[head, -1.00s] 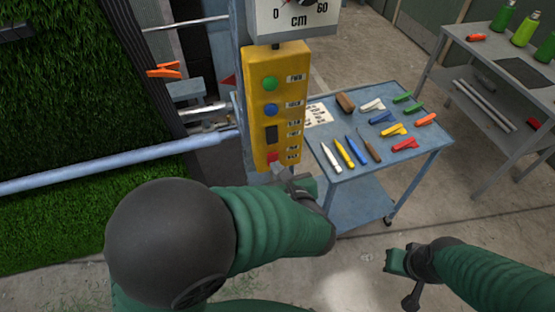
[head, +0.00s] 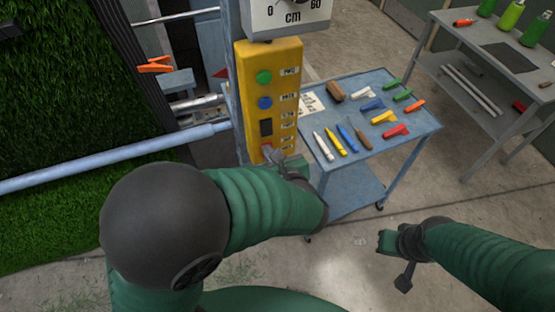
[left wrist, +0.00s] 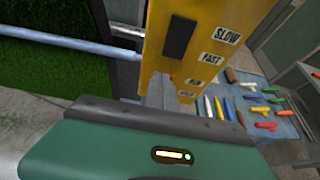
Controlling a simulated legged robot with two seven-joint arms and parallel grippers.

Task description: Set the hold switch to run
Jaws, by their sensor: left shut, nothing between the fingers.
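The yellow control box (head: 285,90) stands upright on a post. It carries a green button (head: 264,77), a blue button (head: 264,103), a dark rocker (head: 266,127) and a small red switch (head: 267,148) near the bottom. In the left wrist view, a bit of red (left wrist: 171,76) shows just beyond my fingertips, beside the RUN label (left wrist: 194,82) and a lower label that looks like HOLD (left wrist: 187,94). My left gripper (head: 273,156) is shut and empty at the red switch; it also shows in the left wrist view (left wrist: 163,90). The fingers partly hide the switch, so its position and any contact are unclear. My right gripper (head: 386,242) is low, away from the box.
A blue cart (head: 340,170) with pens, clips and a brown block stands right of the box. A grey bench (head: 440,45) with green bottles is at the far right. A pale blue bar (head: 120,160) and turf panel (head: 60,100) are at left.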

